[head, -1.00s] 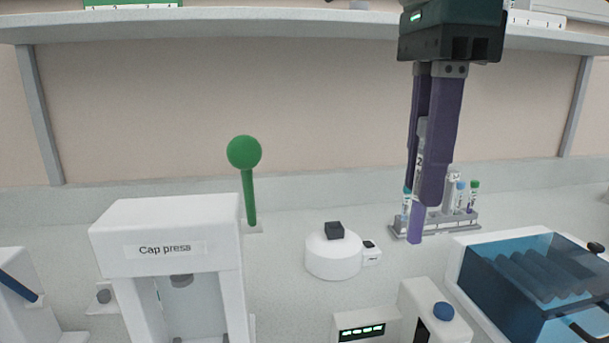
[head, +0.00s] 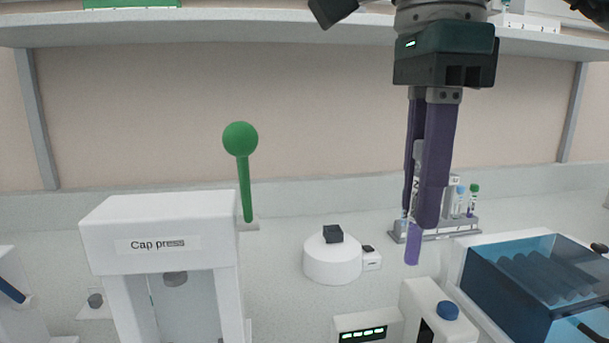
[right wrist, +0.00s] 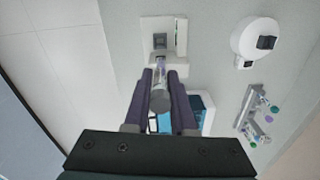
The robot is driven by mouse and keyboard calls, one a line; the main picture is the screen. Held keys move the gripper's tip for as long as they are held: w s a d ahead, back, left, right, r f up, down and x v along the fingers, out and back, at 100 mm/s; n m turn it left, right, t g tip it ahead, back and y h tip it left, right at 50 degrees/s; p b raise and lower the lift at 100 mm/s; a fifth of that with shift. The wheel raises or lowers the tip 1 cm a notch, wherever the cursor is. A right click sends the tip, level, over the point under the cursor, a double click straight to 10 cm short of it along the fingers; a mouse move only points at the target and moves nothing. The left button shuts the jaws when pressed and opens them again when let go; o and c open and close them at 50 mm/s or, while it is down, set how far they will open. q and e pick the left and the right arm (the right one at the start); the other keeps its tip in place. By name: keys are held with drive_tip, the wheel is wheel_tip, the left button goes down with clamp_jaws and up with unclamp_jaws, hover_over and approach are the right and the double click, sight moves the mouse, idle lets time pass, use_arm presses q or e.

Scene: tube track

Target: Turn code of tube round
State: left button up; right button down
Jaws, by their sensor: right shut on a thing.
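My right gripper (head: 420,218) hangs with its fingers pointing down in the head view, shut on a tube (head: 412,244). The tube's purple lower end sticks out below the fingertips, roughly upright. Part of a white label with dark marks shows between the fingers; the rest is hidden, and I cannot read it for sure. In the right wrist view the tube (right wrist: 160,99) shows between the two purple fingers with a round grey end towards the camera. My left gripper is not in view.
A tube rack (head: 460,228) with several capped tubes stands behind the gripper. A blue-lidded box (head: 530,285) is at right, a white round device (head: 333,262) left of the gripper, and the Cap press (head: 160,230) with a green-knobbed lever (head: 243,180) further left. A shelf crosses above.

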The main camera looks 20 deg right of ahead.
sight(412, 265)
drive_tip(key=shift+f+b, duration=2)
drive_tip(key=shift+f, duration=0.5)
drive_tip(key=shift+f+b, duration=2.05)
drive_tip(key=shift+f, duration=0.35)
drive_tip(key=shift+f+b, duration=2.85)
drive_tip(key=shift+f, duration=0.55)
